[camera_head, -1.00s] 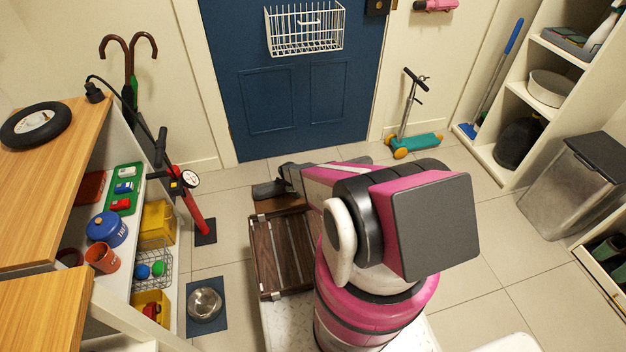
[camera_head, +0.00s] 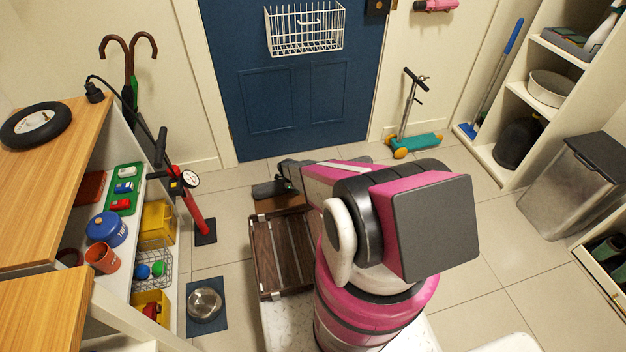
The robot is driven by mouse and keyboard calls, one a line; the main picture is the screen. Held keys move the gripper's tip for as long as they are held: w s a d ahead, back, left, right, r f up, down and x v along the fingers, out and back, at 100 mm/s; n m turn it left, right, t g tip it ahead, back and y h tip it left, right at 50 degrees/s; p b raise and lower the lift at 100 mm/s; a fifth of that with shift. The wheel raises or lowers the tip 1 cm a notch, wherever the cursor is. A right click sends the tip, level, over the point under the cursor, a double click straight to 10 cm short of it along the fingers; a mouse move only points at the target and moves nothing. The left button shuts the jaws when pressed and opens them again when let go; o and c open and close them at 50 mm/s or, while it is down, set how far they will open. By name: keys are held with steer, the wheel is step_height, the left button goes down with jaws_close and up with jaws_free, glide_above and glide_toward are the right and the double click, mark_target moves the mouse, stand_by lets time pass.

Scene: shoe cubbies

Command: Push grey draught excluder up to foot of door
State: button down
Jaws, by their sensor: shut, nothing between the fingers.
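My gripper (camera_head: 268,188) is a dark shape low over the floor, a short way in front of the left part of the door. It is shut, with nothing seen in it.
A brown slatted rack (camera_head: 280,255) lies close in front of my gripper. A red floor pump (camera_head: 195,210) stands to the left, and a teal scooter (camera_head: 425,141) right of the door. A metal bowl (camera_head: 204,304) is on a mat.

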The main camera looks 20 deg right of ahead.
steer(key=shift+w, duration=9.4)
steer(key=s+r, duration=0.4)
steer(key=r, duration=0.6)
steer(key=shift+s, duration=0.1)
steer(key=s+r+n+y, duration=0.1)
steer(key=s+r+n, duration=1.1)
steer(key=s+r, duration=0.7)
steer(key=s+r+n+t+y, duration=0.1)
steer(key=s+r+n+y, duration=0.1)
steer(key=s+r+n, duration=1)
steer(key=s+r, duration=0.7)
steer(key=r, duration=0.4)
steer(key=shift+s+d+r+t, duration=0.15)
steer(key=shift+s+r+t, duration=0.05)
steer(key=shift+r+t, duration=0.1)
steer(key=shift+w+f, duration=0.1)
